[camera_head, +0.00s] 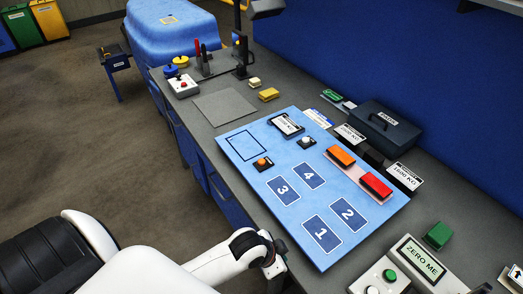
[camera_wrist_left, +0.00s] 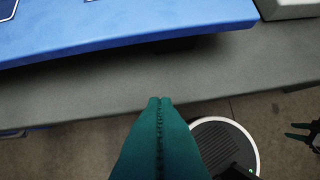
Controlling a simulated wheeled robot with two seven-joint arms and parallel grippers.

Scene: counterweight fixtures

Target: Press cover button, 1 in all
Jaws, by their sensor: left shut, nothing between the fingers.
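A blue board (camera_head: 320,185) lies on the grey bench with numbered squares, an orange button (camera_head: 262,162) and a white button (camera_head: 306,141), each on a dark base. I cannot tell which button is the cover button. Orange (camera_head: 341,156) and red (camera_head: 376,186) blocks sit at the board's right side. My left gripper (camera_wrist_left: 160,100) is shut and empty, by the bench's front edge; the board's blue edge shows ahead of it in the left wrist view. My right gripper (camera_wrist_left: 299,132) shows small at that view's right edge, its fingers apart; it is not in the head view.
A ZERO ME scale (camera_head: 420,258) with a green button (camera_head: 389,275) stands at bottom right. A dark case (camera_head: 382,128) and weight labels lie behind the board. A white box with a red button (camera_head: 183,84) and lever posts stand farther left. A grey mat (camera_head: 225,107) is bare.

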